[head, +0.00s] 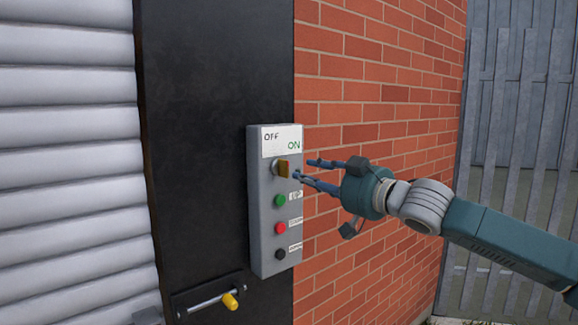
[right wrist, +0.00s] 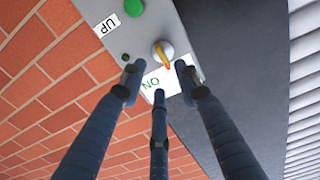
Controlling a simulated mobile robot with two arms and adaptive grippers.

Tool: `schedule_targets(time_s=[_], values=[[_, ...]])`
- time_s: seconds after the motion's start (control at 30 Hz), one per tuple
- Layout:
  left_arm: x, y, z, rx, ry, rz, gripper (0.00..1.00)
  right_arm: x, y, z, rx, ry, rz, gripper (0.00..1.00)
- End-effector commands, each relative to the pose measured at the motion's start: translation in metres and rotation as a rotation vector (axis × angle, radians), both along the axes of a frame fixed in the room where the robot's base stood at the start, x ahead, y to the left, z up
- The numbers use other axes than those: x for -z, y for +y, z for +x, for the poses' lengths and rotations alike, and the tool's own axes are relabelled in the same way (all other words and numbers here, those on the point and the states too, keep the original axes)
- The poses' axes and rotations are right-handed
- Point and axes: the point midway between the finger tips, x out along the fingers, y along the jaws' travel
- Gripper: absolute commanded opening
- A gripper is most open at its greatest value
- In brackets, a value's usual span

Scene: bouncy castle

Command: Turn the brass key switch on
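The brass key switch (head: 284,169) is near the top of a grey control box, under a white label (head: 281,141) reading OFF on the left and ON on the right. Its handle looks about upright in the head view. It also shows as a yellow handle on a round silver base in the right wrist view (right wrist: 162,57). My right gripper (head: 309,174) comes from the right, its three fingers spread and pointing at the key. In the right wrist view the open fingertips (right wrist: 158,80) lie around the key in the picture; contact cannot be told. My left gripper is not in view.
The control box (head: 262,210) also has green (head: 281,200), red (head: 280,228) and black (head: 280,254) buttons below the key. It is on a black panel beside a brick wall (head: 370,80). A yellow-knobbed bolt (head: 230,301) is lower left. A white ribbed shutter (head: 65,150) fills the left.

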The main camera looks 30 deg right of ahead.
Motion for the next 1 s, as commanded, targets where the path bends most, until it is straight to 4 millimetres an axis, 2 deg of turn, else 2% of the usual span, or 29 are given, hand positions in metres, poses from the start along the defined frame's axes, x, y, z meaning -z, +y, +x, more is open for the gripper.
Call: schedule_targets(time_s=[0.03,0.1,0.43,0.6,0.9,1.0], values=[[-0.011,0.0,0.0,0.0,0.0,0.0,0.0,-0.006,0.002,0.009,-0.003,-0.002,0.005,0.32],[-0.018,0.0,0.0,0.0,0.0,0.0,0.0,-0.006,0.003,0.021,-0.004,-0.001,0.007,0.32],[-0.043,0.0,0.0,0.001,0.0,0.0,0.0,-0.004,0.007,0.07,0.0,-0.001,0.002,0.32],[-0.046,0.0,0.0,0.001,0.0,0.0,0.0,-0.001,0.008,0.081,0.001,0.0,-0.001,0.32],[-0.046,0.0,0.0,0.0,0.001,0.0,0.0,0.0,0.008,0.083,0.001,0.001,-0.002,0.32],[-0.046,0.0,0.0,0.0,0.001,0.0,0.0,0.0,0.008,0.083,0.001,0.001,-0.002,0.12]])
